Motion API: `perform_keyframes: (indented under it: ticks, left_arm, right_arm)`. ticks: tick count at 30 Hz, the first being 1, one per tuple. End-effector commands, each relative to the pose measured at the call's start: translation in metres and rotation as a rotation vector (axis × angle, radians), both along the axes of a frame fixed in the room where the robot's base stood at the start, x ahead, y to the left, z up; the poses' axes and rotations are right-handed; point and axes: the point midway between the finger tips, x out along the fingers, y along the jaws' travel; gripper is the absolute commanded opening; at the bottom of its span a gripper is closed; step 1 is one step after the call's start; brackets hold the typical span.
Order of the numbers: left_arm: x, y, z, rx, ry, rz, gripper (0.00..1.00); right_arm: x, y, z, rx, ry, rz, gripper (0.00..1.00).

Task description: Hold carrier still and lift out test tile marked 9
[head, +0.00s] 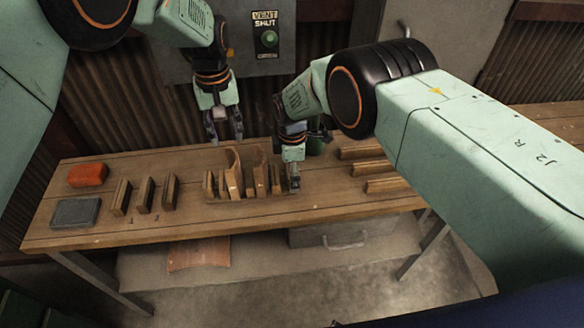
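A wooden carrier (212,199) stands on the bench, with several upright slats or tiles in it and a taller curved part in the middle. No number 9 is readable, so I cannot tell which tile is marked 9. My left gripper (224,132) points down behind and above the carrier, its fingers apart and nothing between them. My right gripper (294,184) is low at the carrier's right end. It looks close to or touching that end; its fingers are too small to tell if they are shut on it.
The wooden bench (180,228) has a red block (87,175) and a grey pad (75,212) at left. Small upright wooden blocks (144,195) stand left of the carrier, and wooden bars (372,168) lie right. A "VENT SHUT" panel (266,37) is on the wall behind.

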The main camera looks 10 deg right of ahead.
Motion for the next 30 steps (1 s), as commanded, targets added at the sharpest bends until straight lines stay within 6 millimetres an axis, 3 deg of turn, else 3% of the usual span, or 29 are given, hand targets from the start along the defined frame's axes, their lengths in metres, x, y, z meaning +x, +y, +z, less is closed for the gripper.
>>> perform_keyframes:
  ticks: [4, 26, 30]
  left_arm:
    - [0.0, 0.0, 0.0001, 0.0, 0.0, 0.0, 0.38]
    - [0.0, 0.0, 0.0, 0.0, 0.0, 0.0, 0.38]
    - [-0.0014, -0.0024, -0.009, 0.001, 0.002, -0.039, 0.35]
  right_arm:
    - [0.0, -0.0004, 0.0001, 0.0, 0.0, -0.001, 0.83]
    - [0.0003, -0.0003, 0.0006, 0.0, 0.0, -0.001, 0.21]
    - [0.0004, -0.0004, 0.0006, 0.0, -0.001, -0.001, 0.2]
